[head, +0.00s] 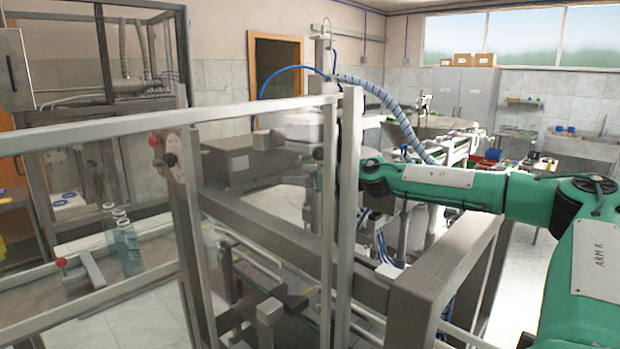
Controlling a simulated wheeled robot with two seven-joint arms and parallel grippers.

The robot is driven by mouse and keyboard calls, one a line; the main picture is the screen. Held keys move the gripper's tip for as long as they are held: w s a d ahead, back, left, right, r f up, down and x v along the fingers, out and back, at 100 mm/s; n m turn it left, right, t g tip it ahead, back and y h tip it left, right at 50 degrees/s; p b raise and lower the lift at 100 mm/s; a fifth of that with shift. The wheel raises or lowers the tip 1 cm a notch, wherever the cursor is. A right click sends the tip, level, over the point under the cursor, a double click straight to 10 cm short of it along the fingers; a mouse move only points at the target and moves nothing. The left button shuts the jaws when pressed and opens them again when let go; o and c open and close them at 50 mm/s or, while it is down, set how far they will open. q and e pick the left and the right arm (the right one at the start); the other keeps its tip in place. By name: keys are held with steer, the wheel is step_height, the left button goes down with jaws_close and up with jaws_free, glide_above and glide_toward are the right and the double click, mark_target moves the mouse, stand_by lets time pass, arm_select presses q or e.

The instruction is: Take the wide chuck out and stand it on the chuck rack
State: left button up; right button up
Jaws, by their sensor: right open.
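My right arm reaches in from the right into the capping machine. Its dark wrist is beside an upright metal post, and my right gripper (322,178) is mostly hidden behind that post and the clear panel. The gripper is open. A grey metal upright part (313,208) shows through the panel close to it; I cannot tell whether this is the wide chuck. I cannot make out the chuck rack. My left gripper is not in view.
A clear guard panel (262,165) in a metal frame stands in front of the machine, with a thick grey beam (440,285) at its right. A blue hose (395,112) arches above my arm. Clear bottles (128,245) stand at the left.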

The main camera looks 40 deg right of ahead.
steer(key=c, duration=1.2)
steer(key=shift+o, duration=0.2)
steer(key=shift+r, duration=0.2)
